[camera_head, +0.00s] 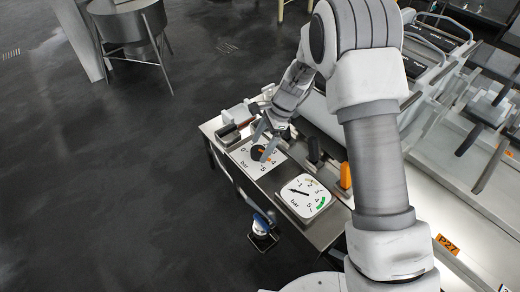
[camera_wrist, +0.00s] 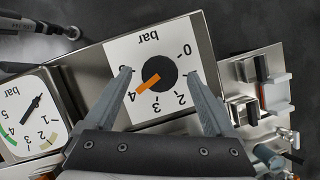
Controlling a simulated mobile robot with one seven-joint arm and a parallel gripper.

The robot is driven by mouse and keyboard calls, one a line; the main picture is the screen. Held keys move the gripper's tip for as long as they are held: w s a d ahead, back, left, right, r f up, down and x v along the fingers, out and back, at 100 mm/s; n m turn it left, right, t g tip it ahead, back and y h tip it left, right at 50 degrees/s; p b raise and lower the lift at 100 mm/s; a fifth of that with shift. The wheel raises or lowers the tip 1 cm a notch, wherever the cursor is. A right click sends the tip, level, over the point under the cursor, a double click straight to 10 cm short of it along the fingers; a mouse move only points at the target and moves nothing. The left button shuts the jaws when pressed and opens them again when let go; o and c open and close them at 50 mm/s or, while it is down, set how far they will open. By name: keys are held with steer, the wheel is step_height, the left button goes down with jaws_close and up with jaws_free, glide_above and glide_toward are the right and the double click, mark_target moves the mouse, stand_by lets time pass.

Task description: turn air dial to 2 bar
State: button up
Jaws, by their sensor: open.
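The air dial is a black round knob (camera_wrist: 160,74) with an orange pointer (camera_wrist: 148,85) on a white square plate (camera_wrist: 152,47) marked in bar. The pointer is at 4. My gripper (camera_wrist: 160,72) is open, with one finger on each side of the knob and a gap on both sides. How high the fingertips are above the plate is unclear. In the head view my gripper (camera_head: 264,144) is over the knob (camera_head: 258,153).
A white pressure gauge (camera_head: 305,197) with a black needle and green band sits beside the dial on the metal bench (camera_head: 325,231). An orange upright block (camera_head: 345,176) and black parts stand behind. Switches (camera_wrist: 262,80) lie on the dial's other side.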

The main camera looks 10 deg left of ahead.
steer(key=shift+s+a+f, duration=0.1)
steer(key=shift+a+f, duration=0.1)
steer(key=shift+f, duration=0.35)
steer(key=c, duration=1.4)
